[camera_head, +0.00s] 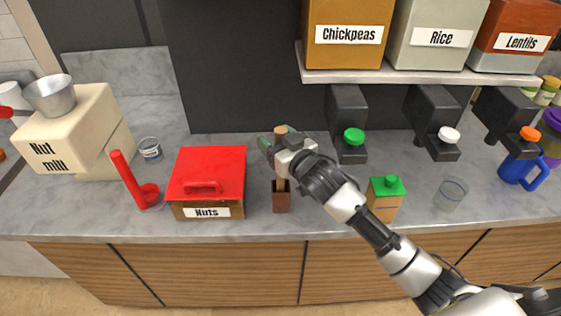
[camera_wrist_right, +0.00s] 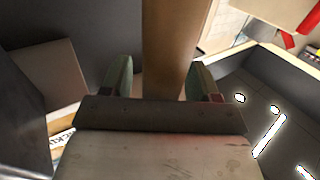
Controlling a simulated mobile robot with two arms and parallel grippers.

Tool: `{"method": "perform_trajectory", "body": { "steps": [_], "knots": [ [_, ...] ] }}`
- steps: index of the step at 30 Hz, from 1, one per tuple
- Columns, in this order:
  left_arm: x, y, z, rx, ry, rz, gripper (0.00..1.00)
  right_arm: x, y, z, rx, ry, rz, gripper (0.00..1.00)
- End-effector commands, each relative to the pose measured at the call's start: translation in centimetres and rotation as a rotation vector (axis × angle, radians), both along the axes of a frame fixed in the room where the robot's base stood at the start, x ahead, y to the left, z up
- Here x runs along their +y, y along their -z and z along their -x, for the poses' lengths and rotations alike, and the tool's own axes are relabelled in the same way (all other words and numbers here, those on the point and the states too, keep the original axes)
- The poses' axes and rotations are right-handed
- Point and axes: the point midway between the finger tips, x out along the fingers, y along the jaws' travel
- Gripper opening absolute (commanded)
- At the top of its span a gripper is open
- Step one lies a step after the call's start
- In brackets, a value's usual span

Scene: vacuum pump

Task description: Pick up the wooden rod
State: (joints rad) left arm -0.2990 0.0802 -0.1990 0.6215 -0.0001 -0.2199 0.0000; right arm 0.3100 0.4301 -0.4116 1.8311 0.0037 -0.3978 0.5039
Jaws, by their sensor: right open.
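The wooden rod (camera_head: 281,184) stands upright in a small dark brown holder (camera_head: 281,203) on the counter, right of the Nuts box. My right gripper (camera_head: 279,138) is at the rod's upper part, and the hand hides some of the rod. In the right wrist view the rod (camera_wrist_right: 168,45) runs between the two greenish fingertips of my right gripper (camera_wrist_right: 157,78). The fingers are apart, with a gap showing on each side of the rod. My left gripper is not in view.
The Nuts box (camera_head: 206,180) with a red lid stands left of the holder. A red-handled tool (camera_head: 130,182) and the Nut mill (camera_head: 75,135) are farther left. A green-capped box (camera_head: 385,198) and a glass (camera_head: 451,193) stand right. Black dispensers (camera_head: 347,115) hang behind.

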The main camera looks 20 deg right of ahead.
Motion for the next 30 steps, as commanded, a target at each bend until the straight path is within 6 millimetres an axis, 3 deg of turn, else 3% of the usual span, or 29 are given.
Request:
{"method": "perform_trajectory", "body": {
  "steps": [4,16,25,30],
  "knots": [
    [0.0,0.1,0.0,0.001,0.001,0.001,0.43,0.0,0.0,0.0,0.0,0.0,0.0,0.6],
    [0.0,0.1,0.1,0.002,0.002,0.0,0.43,0.0,0.0,0.1,0.001,0.0,0.0,0.0],
    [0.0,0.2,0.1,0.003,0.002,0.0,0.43,0.0,-0.3,0.0,-0.001,0.0,0.001,0.0],
    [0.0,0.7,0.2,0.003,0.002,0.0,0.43,0.0,-2.9,0.1,-0.007,-0.001,0.001,0.0]
  ]
}}
